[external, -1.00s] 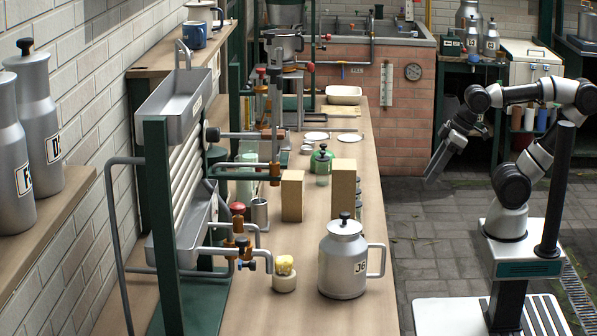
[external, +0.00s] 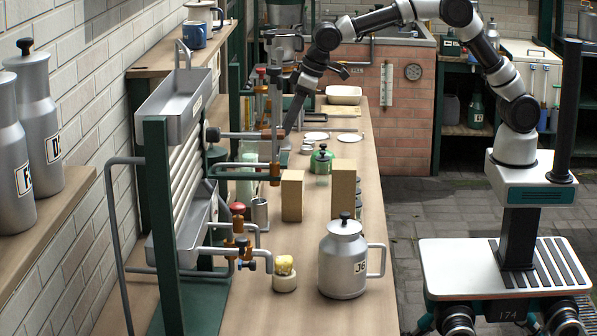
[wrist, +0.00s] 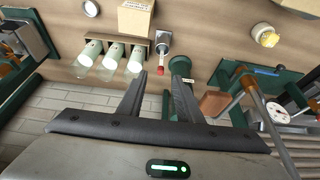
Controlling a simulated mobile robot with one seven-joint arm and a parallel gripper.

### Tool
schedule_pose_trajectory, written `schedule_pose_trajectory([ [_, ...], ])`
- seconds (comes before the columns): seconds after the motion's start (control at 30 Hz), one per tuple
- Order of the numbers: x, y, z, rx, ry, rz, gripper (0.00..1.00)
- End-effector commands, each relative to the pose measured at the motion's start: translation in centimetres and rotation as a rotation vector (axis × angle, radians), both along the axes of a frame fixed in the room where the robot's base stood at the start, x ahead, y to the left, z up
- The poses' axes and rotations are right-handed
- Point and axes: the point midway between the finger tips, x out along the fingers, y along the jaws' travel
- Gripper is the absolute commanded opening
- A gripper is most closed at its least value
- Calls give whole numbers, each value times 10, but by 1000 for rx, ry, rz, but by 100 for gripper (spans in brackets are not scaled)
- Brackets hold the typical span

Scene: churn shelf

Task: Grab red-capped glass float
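In the wrist view a small red cap (wrist: 160,70) shows on a thin stem that rises from a square-looking metal cup (wrist: 163,42). I take it to be the float. The cap lies in the gap between the fingertips in the picture, beyond them; I see no contact. My gripper (wrist: 161,76) is open and empty. In the external view my gripper (external: 290,128) points down over the far part of the bench, beside the pipes. The metal cup (external: 259,213) stands by the rack there; I cannot make out the float in that view.
Three glass jars (wrist: 112,55) and a cardboard box (wrist: 135,18) stand close to the cup. Pipes with a brown handle (external: 275,172) cross near my gripper. A metal can (external: 343,262) and yellow butter (external: 284,266) stand nearer. The bench's right side has bare room.

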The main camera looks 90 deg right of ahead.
Motion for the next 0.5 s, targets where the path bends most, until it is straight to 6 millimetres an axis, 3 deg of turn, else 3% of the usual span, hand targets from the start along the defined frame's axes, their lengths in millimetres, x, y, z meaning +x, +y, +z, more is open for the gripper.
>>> schedule_pose_trajectory([
  [0.23, 22, 6, -20, -4, 6, 1, 32],
  [0.5, 43, 6, -73, -4, 9, 1, 32],
])
